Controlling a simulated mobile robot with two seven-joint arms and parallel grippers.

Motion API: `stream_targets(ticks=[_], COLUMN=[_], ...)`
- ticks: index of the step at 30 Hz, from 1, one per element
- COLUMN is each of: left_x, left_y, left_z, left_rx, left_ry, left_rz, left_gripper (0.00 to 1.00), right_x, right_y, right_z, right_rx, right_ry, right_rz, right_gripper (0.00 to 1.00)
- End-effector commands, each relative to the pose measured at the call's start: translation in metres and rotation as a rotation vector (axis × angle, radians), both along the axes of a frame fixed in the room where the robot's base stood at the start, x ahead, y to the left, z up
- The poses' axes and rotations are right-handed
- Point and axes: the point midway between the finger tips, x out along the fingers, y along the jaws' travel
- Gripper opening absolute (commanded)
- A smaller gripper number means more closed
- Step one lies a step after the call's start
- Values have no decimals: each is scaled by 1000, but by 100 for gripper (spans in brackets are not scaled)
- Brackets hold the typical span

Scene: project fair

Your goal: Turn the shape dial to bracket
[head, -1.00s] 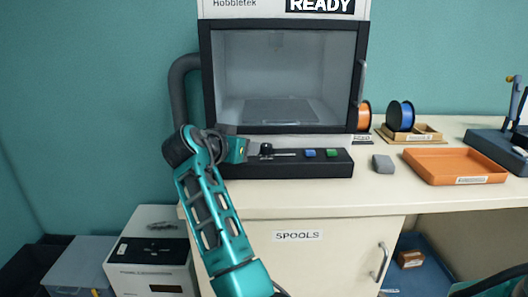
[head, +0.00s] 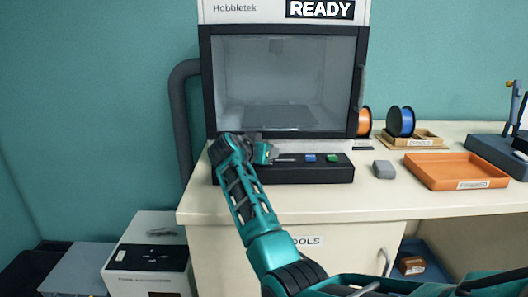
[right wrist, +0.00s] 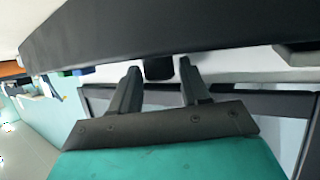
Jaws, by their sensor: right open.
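The shape dial is a dark knob (right wrist: 157,68) on the black control panel (head: 330,174) below the printer's window. In the right wrist view it stands between the tips of my open right gripper (right wrist: 160,76), with gaps to both fingers. In the head view my right gripper (head: 268,152) is at the panel's left part and hides the dial. The dial's marks and setting cannot be read. A blue button (head: 310,158) and a green button (head: 333,158) sit to its right. The screen above reads READY (head: 320,9). My left gripper is not in view.
A grey block (head: 384,169) and an orange tray (head: 457,171) lie on the bench right of the panel. Blue (head: 400,121) and orange (head: 365,121) spools stand behind. The printer window (head: 282,80) is shut. The bench between panel and tray is mostly clear.

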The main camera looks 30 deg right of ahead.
Motion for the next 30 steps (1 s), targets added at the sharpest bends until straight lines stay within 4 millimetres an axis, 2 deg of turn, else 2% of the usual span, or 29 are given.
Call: stream_targets(ticks=[2,15,23,30], left_x=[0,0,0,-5], left_y=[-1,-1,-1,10], left_z=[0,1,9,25], left_rx=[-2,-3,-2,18], left_ry=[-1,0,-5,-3], left_rz=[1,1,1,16], left_gripper=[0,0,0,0], right_x=[0,0,-1,-4], right_y=[0,0,0,-2], right_z=[0,0,2,6], right_rx=[0,0,0,-1], right_ry=[0,1,1,3], right_rz=[0,0,34,163], right_gripper=[45,5,5,5])
